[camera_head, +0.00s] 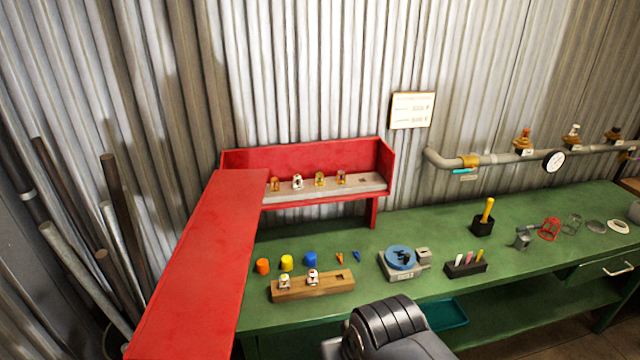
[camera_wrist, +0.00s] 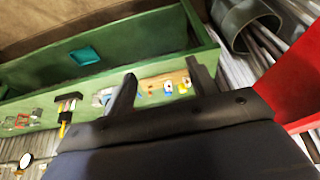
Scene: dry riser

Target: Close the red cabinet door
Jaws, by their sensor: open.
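The red cabinet (camera_head: 300,160) stands on the back of the green bench against the wall, its inside showing. Its red door (camera_head: 195,265) hangs open, swung out toward me at the cabinet's left side. In the wrist view a red panel (camera_wrist: 290,70), which looks like the door, is at the right edge. My gripper (camera_wrist: 160,78) is open and empty, its two fingers apart, and clear of that panel. In the head view a dark part of my arm (camera_head: 385,325) is at the bottom, right of the door; the fingertips are not visible there.
On the green bench (camera_head: 350,225) are a wooden block (camera_head: 312,286), coloured caps (camera_head: 286,263), a blue round device (camera_head: 400,257) and a marker holder (camera_head: 466,264). A pipe (camera_head: 500,158) runs along the wall. Rods (camera_head: 85,265) lean at the left.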

